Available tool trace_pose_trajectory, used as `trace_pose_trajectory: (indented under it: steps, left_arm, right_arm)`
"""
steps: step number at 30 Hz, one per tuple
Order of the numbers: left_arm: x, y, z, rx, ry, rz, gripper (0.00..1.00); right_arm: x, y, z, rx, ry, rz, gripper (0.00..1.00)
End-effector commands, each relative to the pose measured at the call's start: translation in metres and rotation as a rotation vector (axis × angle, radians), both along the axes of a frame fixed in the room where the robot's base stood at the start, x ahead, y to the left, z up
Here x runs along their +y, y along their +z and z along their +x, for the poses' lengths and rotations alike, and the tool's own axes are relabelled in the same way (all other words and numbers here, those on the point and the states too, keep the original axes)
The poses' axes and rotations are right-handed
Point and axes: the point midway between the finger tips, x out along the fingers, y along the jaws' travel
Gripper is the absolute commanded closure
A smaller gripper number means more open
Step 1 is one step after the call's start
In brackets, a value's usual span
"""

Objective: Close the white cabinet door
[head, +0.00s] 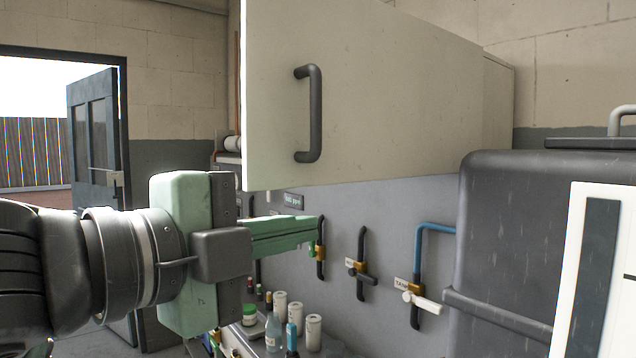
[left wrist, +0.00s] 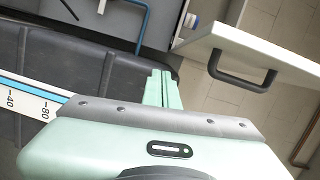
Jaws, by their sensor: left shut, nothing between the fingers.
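The white cabinet door (head: 390,95) fills the upper middle of the head view, with a dark bar handle (head: 315,114) near its left edge. In the left wrist view the door (left wrist: 240,45) juts out at an angle and stands open, with its handle (left wrist: 240,78) on the near face. Part of the cabinet (head: 498,100) shows at the door's right end. My left gripper (head: 318,228) is shut and empty, below the door and its handle, pointing right. Its closed fingers (left wrist: 160,80) appear apart from the door in the left wrist view. My right gripper is out of view.
A dark tank (head: 510,215) with a white gauge plate (head: 600,265) stands at right. Pipes with valves (head: 362,270) line the grey wall. Several bottles and jars (head: 281,310) stand below my gripper. A dark door (head: 93,135) stands open at far left.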

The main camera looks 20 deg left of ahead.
Motion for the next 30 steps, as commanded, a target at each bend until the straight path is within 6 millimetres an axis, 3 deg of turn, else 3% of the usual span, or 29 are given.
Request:
trace_pose_trajectory:
  steps: [1,3,10,14,25,30]
  left_arm:
    - [0.003,0.015,-0.012,-0.044,0.006,0.027,1.0]
    - [0.005,0.026,-0.023,-0.079,0.008,0.056,1.0]
    - [0.005,0.038,-0.03,-0.114,0.011,0.088,1.0]
    - [-0.003,0.038,-0.015,-0.109,0.008,0.088,1.0]
    - [-0.036,0.039,0.056,-0.109,0.008,0.086,1.0]
    - [-0.014,0.038,0.073,-0.111,0.016,0.086,1.0]
  right_arm:
    - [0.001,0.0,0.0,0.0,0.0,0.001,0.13]
    - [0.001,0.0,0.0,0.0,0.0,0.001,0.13]
    - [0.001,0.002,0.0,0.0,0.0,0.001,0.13]
    - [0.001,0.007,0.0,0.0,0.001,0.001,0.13]
    - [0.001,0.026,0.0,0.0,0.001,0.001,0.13]
    - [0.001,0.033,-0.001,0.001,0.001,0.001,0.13]
